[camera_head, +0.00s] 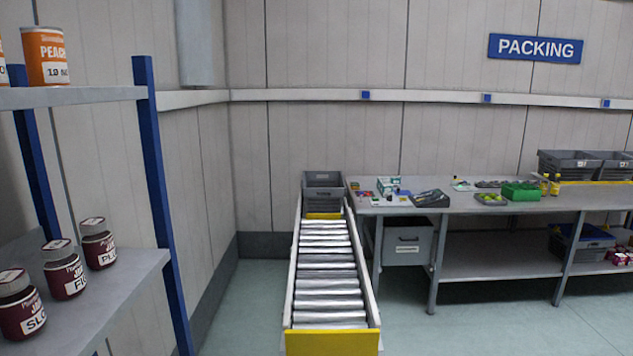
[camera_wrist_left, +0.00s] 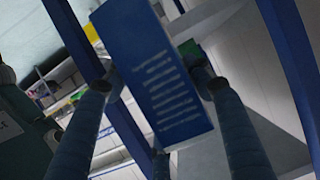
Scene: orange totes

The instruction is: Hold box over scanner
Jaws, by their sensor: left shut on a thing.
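In the left wrist view, a blue box (camera_wrist_left: 160,85) with several pale printed lines on its face sits tilted between the two dark fingers of my left gripper (camera_wrist_left: 160,78). The left gripper is shut on the box, one finger at each side. The head view shows neither of my grippers and not the box. I cannot make out a scanner in either view.
A roller conveyor (camera_head: 325,270) with yellow ends has grey totes (camera_head: 323,192) at its far end. A packing bench (camera_head: 470,207) stands at right. A blue-posted shelf (camera_head: 157,190) with jars and cans is close at left.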

